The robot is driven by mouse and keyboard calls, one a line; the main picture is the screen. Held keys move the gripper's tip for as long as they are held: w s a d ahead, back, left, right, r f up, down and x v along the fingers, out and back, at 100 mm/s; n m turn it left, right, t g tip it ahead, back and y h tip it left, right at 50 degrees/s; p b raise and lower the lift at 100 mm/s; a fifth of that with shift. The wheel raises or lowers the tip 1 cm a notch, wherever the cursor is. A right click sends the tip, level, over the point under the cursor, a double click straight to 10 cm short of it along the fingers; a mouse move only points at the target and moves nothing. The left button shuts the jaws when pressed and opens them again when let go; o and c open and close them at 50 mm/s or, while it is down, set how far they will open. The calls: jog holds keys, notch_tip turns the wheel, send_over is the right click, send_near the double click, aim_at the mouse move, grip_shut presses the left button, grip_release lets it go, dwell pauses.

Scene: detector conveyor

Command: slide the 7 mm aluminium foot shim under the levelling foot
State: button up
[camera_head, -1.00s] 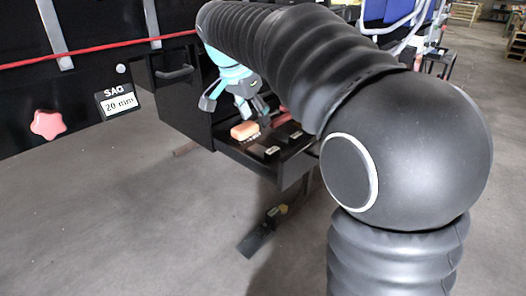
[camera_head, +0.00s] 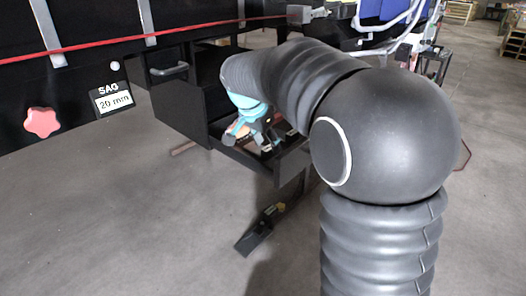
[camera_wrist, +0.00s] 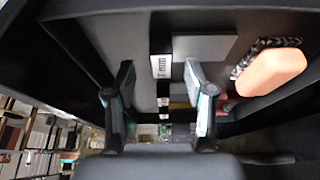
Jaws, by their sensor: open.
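My gripper (camera_head: 250,138) is low over the open black drawer (camera_head: 236,152). In the wrist view my gripper (camera_wrist: 160,88) is open, its two dark fingers apart with nothing held. A flat grey plate (camera_wrist: 206,47) lies in the drawer beyond the fingertips, beside a small label (camera_wrist: 161,66). It may be the aluminium shim, but I cannot read its thickness. In the head view my arm and gripper hide most of the drawer's contents. A dark foot-like piece (camera_head: 254,235) with a yellowish part is on the floor below the drawer; I cannot tell if it is the levelling foot.
An orange brush-like block (camera_wrist: 270,72) with dark bristles lies right of the plate. The drawer walls are close around my gripper. A SAG 20 mm sign (camera_head: 112,98) and a red star knob (camera_head: 41,122) are on the black panel. The floor at front left is clear.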

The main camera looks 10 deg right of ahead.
jog(key=shift+x, duration=0.95)
jog(key=shift+a, duration=0.1)
grip_shut()
